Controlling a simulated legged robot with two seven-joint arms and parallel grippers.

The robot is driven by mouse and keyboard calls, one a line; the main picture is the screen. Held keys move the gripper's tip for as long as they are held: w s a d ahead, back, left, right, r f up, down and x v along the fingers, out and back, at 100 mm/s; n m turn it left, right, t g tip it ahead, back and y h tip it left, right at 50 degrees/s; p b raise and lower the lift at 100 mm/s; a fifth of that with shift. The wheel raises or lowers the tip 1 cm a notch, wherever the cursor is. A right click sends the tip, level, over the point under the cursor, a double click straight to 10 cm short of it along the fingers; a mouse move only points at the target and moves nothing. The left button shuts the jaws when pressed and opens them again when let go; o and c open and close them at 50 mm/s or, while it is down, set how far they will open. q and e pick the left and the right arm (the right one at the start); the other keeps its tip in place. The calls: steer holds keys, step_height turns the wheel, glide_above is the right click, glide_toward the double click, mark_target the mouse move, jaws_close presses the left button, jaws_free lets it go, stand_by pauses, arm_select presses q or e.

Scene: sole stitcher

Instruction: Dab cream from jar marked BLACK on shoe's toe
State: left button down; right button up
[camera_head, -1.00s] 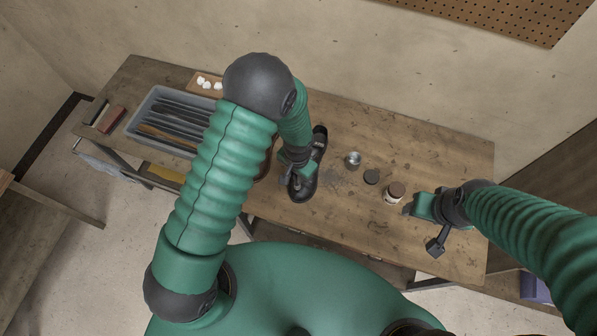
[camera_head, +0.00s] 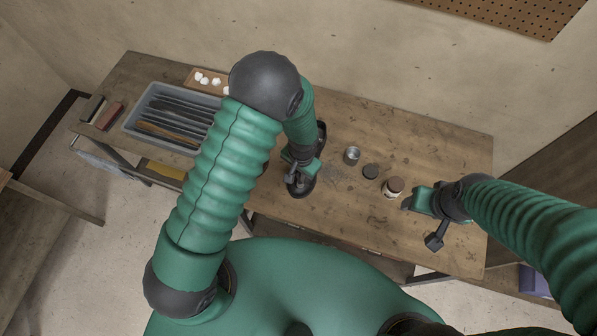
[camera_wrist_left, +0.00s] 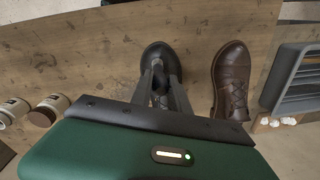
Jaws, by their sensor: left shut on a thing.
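A black shoe (camera_head: 303,189) stands on the bench under my left gripper (camera_head: 293,174), its toe toward me. In the left wrist view the shoe (camera_wrist_left: 154,52) lies just beyond the fingers (camera_wrist_left: 160,82). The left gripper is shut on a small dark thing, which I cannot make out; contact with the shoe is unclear. A silvery open-looking jar (camera_head: 352,155), a dark round lid or disc (camera_head: 371,171) and a brown-topped jar with a pale label (camera_head: 393,187) stand to the right. The labels are unreadable. My right gripper (camera_head: 408,205) is beside the brown-topped jar; its jaws are unclear.
A brown shoe (camera_wrist_left: 232,72) stands beside the black one, mostly hidden behind my left arm in the head view. The bench's back right is clear.

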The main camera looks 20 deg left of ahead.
arm_select(q)
steer(key=shift+w+d, duration=0.1)
steer(key=shift+w, duration=0.1)
steer(key=shift+w, duration=0.3)
steer(key=shift+s+a+r, duration=0.1)
steer(key=shift+s+a, duration=0.05)
steer(key=shift+a, duration=0.35)
steer(key=shift+s+a, duration=0.15)
steer(key=shift+a, duration=0.3)
steer(key=shift+s+d, duration=0.4)
steer(key=shift+d, duration=0.05)
